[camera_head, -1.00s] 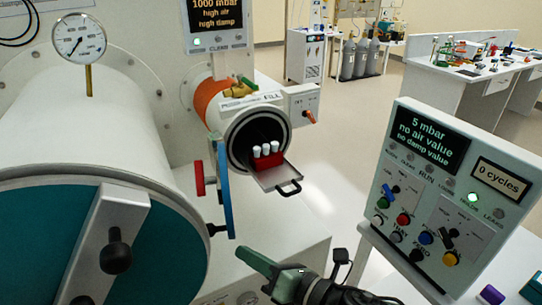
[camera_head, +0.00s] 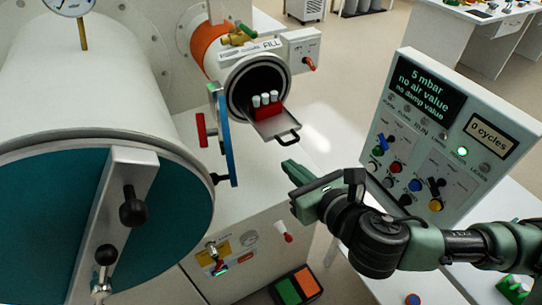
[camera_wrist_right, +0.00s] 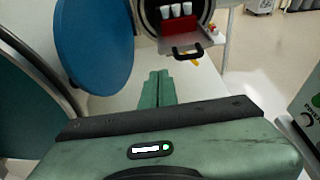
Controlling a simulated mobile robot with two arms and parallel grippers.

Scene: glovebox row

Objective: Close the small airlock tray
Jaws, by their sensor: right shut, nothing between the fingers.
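The small airlock tray (camera_head: 277,124) sticks out of the round mouth of the small airlock (camera_head: 236,77), with a black handle (camera_head: 289,139) at its front end. A red rack (camera_head: 267,111) with white-capped vials stands on it. The tray also shows in the right wrist view (camera_wrist_right: 174,44), ahead of the fingers. The blue round door (camera_head: 229,140) hangs open at the left of the mouth. My right gripper (camera_head: 291,168) is shut and empty, below and in front of the handle, apart from it. My left gripper is not in view.
A control panel (camera_head: 439,130) stands at the right, near my right arm. The big airlock (camera_head: 97,90) with its teal door (camera_head: 50,215) fills the left. A white bench surface (camera_head: 262,178) lies below the tray. Open floor lies beyond the tray.

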